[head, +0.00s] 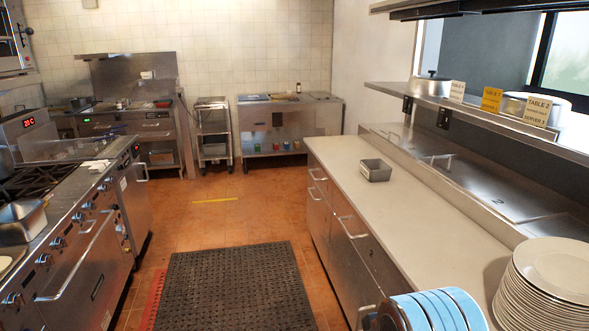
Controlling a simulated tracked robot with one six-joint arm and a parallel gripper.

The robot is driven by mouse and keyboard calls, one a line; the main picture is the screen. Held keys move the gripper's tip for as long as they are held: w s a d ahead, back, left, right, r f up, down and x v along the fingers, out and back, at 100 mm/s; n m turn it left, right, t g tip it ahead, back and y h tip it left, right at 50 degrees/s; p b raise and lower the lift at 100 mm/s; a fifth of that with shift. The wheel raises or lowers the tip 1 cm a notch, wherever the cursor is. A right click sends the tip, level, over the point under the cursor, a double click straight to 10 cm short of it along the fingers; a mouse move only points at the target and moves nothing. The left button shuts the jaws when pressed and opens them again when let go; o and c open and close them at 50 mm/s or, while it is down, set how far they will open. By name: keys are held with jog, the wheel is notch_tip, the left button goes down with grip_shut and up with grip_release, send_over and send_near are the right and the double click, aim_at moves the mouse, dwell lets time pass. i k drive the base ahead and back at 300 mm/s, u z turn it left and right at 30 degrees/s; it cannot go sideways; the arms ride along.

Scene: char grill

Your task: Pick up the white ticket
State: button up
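A white ticket (457,91) stands upright on the raised steel shelf at the right, just right of a lidded pot. A yellow ticket (491,99) stands to its right. A larger cream ticket (537,110) stands further right and reads TABLE 2 and SERVER 3. The print on the white ticket is too small to read. My gripper is not in view, so its state and its distance from the tickets do not show.
A stove (80,215) lines the left. The floor mat (235,285) is clear.

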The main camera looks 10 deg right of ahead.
aim_at(458, 88)
jog(key=u, duration=0.2)
jog(key=i, duration=2.15)
jog(key=z, duration=0.25)
jog(key=i, duration=1.5)
jog(key=z, duration=0.25)
